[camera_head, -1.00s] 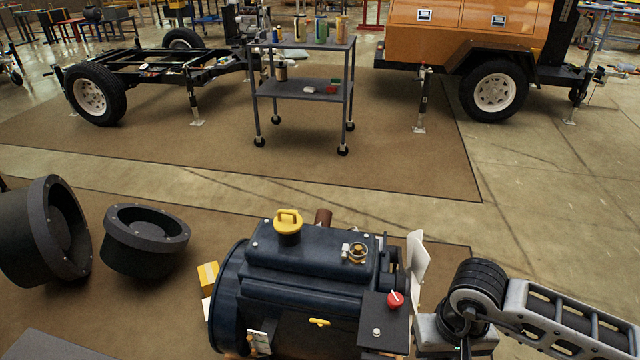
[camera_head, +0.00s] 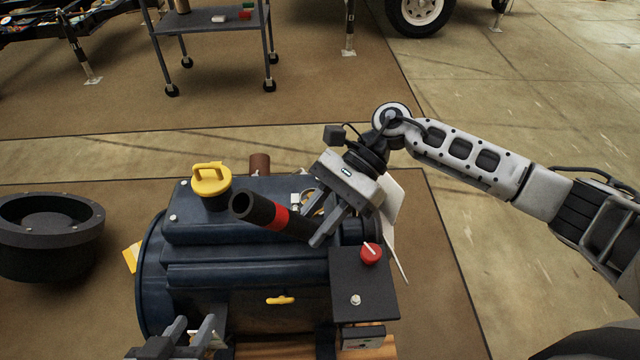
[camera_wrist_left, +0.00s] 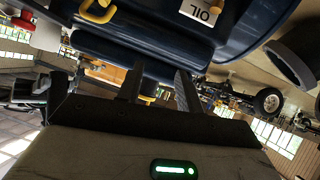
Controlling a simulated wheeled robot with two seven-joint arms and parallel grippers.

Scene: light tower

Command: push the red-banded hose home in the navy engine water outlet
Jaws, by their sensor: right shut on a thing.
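The black hose (camera_head: 258,209) with a red band (camera_head: 278,217) is in my right gripper (camera_head: 327,225), above the right part of the navy engine (camera_head: 240,271). The hose is tilted, its open end up and to the left. Its other end is hidden behind the fingers. A brass-coloured fitting (camera_head: 313,203), perhaps the water outlet, shows partly behind the fingers; I cannot tell whether the hose touches it. My left gripper (camera_head: 193,335) is low at the engine's front, its fingers apart and empty. In the left wrist view its fingers (camera_wrist_left: 158,88) point at the engine.
A yellow-handled cap (camera_head: 211,180) and a brown pipe (camera_head: 260,163) stand up from the engine. A box with a red knob (camera_head: 371,252) is at its right. A dark flanged ring (camera_head: 48,235) lies left. A grey cart (camera_head: 215,50) stands behind.

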